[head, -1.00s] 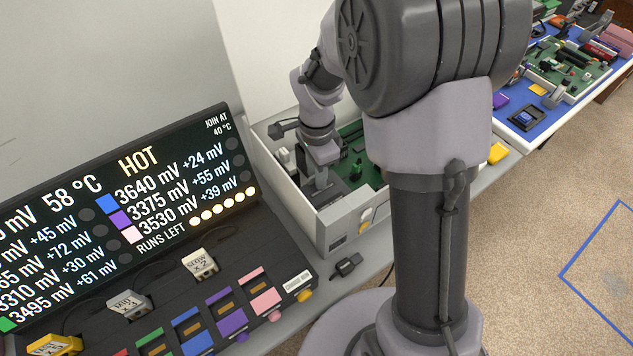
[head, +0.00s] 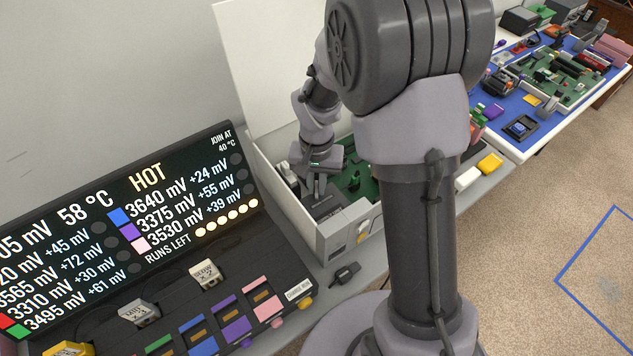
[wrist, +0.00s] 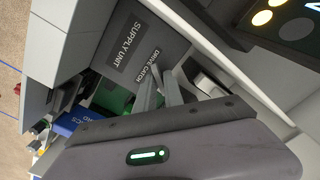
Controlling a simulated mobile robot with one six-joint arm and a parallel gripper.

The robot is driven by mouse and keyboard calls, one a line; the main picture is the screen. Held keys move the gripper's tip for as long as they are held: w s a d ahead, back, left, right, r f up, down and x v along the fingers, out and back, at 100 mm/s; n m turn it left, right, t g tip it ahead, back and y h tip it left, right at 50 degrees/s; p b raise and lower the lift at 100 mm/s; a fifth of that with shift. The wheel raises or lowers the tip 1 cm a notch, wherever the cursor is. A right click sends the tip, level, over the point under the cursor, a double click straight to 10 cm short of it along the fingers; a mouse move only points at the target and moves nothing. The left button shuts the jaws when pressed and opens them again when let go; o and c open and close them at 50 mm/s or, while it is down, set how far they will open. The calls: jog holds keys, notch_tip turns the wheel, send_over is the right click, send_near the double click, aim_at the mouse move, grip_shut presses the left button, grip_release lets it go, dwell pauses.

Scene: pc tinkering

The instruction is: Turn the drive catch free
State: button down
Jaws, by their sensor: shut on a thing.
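The drive catch is mostly hidden between my fingers. Its printed label, DRIVE CATCH (wrist: 152,66), shows beside the fingertips in the wrist view. The catch sits at the dark grey supply unit (wrist: 133,45) inside the open computer case (head: 345,236). My gripper (wrist: 160,82) points down into the case and is shut on the catch, with its two grey fingers close together. In the head view my gripper (head: 318,188) reaches into the case's left part. The catch itself is too small and covered to tell its angle.
The case's white lid (head: 265,70) stands upright behind it. A green board (head: 362,185) lies inside. A black display panel (head: 140,215) and charge hub (head: 300,290) stand at left. A small black part (head: 344,274) lies in front of the case.

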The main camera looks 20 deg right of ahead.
aim_at(317, 187)
jog(key=n, duration=0.2)
jog(key=n+p, duration=0.2)
jog(key=n, duration=0.1)
jog(key=shift+r+n, duration=0.3)
jog(key=c, duration=1.6)
grip_release()
jog(key=shift+f+b, duration=0.3)
jog(key=shift+b, duration=0.1)
notch_tip(317, 187, up, 6)
jog(key=p, duration=0.5)
jog(key=shift+r, duration=0.2)
jog(key=shift+f, duration=0.15)
